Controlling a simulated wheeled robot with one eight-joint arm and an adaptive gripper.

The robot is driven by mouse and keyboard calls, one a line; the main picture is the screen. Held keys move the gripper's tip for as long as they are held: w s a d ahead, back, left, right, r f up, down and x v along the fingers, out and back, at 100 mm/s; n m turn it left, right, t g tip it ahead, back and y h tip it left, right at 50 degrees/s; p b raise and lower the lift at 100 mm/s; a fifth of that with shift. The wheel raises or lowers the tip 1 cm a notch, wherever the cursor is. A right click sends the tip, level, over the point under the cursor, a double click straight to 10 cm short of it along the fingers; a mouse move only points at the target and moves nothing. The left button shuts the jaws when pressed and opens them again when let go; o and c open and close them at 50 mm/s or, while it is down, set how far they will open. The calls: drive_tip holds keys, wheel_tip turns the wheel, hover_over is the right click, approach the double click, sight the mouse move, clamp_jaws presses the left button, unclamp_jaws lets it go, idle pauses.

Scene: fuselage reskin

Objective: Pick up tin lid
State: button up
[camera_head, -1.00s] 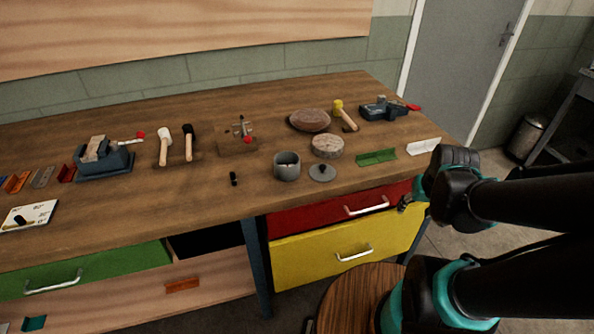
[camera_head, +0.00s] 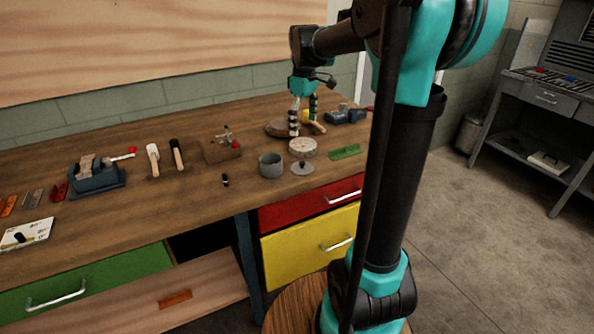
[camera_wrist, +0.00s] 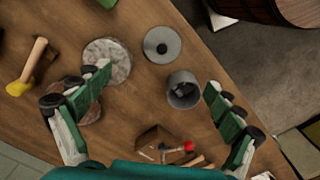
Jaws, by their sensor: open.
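The tin lid (camera_head: 302,168) is a small grey disc with a dark knob, lying flat on the bench near its front edge, just right of the open grey tin (camera_head: 271,165). In the wrist view the lid (camera_wrist: 162,45) is at the upper middle, with the tin (camera_wrist: 183,90) below it. My gripper (camera_head: 304,118) is over the back of the bench, fingers pointing down, behind the lid and apart from it. In the wrist view its two fingers (camera_wrist: 158,92) are spread wide and hold nothing.
A round stone-like block (camera_head: 303,147) sits behind the lid. A green angle piece (camera_head: 345,152) lies to the right.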

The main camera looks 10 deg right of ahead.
hover_over(303, 163)
drive_tip(key=f, duration=0.5)
drive_tip(key=w+f, duration=0.1)
drive_tip(key=f, duration=0.2)
drive_tip(key=shift+d+f, duration=0.15)
drive_tip(key=shift+f, duration=0.05)
drive_tip(key=shift+s+f, duration=0.15)
drive_tip(key=shift+f, duration=1.25)
drive_tip(key=shift+s+f, duration=0.1)
drive_tip(key=shift+f, duration=1.25)
drive_tip(key=shift+c, duration=0.4)
drive_tip(key=c, duration=1.8)
drive_tip(key=shift+s, duration=0.1)
clamp_jaws()
